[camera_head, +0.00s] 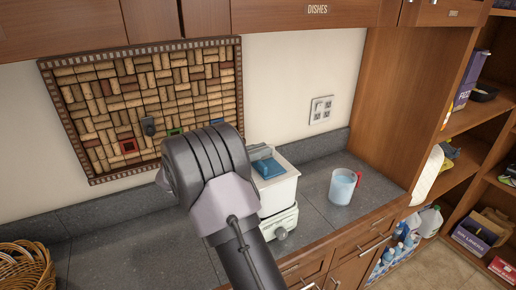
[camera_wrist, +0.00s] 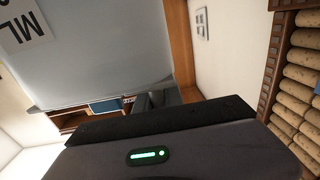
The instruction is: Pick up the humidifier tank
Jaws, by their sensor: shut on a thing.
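The humidifier tank (camera_head: 277,191) is a white box with a blue top, upright directly above the white humidifier base (camera_head: 281,222) with its round knob. I cannot tell whether a small gap separates them. In the head view my arm hides most of my gripper, which is at the tank's top. In the wrist view my gripper (camera_wrist: 155,98) is shut, its dark fingers partly hidden by its own housing. A large pale grey surface with "ML" lettering fills the upper left there, seemingly the tank's side close up. The grip itself is mostly hidden.
A clear pitcher (camera_head: 343,186) with pale blue contents and a red handle stands on the grey counter (camera_head: 140,250) to the right. A wicker basket (camera_head: 26,267) is at far left. A cork board (camera_head: 150,95) hangs behind; wooden cabinets (camera_head: 345,12) overhang above. Shelves stand at right.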

